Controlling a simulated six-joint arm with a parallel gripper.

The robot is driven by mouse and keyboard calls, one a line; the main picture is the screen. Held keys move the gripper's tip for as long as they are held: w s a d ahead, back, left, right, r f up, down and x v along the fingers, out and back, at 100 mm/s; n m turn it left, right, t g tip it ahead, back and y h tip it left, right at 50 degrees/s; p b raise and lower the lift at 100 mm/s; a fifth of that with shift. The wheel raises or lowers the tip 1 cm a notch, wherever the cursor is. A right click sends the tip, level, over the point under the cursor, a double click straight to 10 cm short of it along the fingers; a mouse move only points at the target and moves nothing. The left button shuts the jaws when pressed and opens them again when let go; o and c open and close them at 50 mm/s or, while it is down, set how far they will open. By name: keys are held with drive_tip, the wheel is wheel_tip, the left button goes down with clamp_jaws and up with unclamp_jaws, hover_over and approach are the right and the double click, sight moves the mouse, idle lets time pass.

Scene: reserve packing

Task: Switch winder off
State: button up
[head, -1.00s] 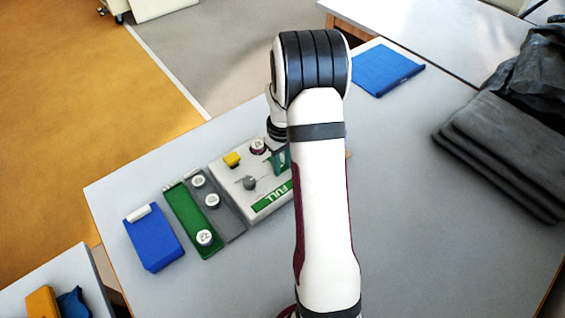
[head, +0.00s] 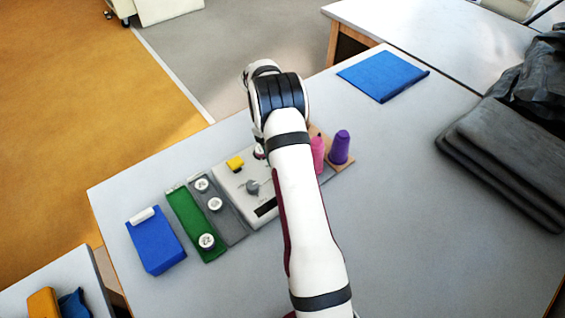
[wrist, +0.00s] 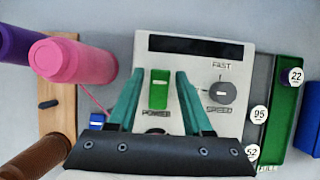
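The winder is a pale box (wrist: 222,122) with a dark display (wrist: 195,45), a grey speed knob (wrist: 221,93) and a green power switch (wrist: 159,77) with a white mark. It also shows in the head view (head: 231,187), with a yellow button (head: 235,162) on top. My gripper (wrist: 161,73) is open and empty, its two teal fingers apart on either side of the power switch in the wrist view. I cannot tell the gap between fingers and panel. In the head view my arm hides the gripper and the power switch.
A pink cone (head: 318,153) and a purple cone (head: 340,146) stand on a wooden board right of the winder. Green (head: 184,215) and grey (head: 231,231) strips with numbered reels lie left, beside a blue box (head: 158,250).

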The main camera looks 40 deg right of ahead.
drive_tip(key=shift+o, duration=0.5)
drive_tip(key=v, duration=1.2)
drive_tip(key=s+a+r+m+t, duration=0.2)
drive_tip(key=s+a+r+t, duration=0.1)
drive_tip(key=s+a+r, duration=1.05)
drive_tip(key=s+a+f+m+t+y, duration=0.1)
drive_tip(key=s+a+f, duration=0.3)
drive_tip(key=s, duration=0.3)
drive_tip(key=s+a+f+m+t, duration=0.1)
drive_tip(key=s+a+f+m, duration=0.1)
drive_tip(key=s+a+f, duration=0.2)
drive_tip(key=s+a, duration=0.3)
drive_tip(key=s, duration=0.1)
drive_tip(key=shift+s+a+f+m+y, duration=0.15)
drive_tip(key=shift+s+f+m+y, duration=0.15)
drive_tip(key=shift+y, duration=0.1)
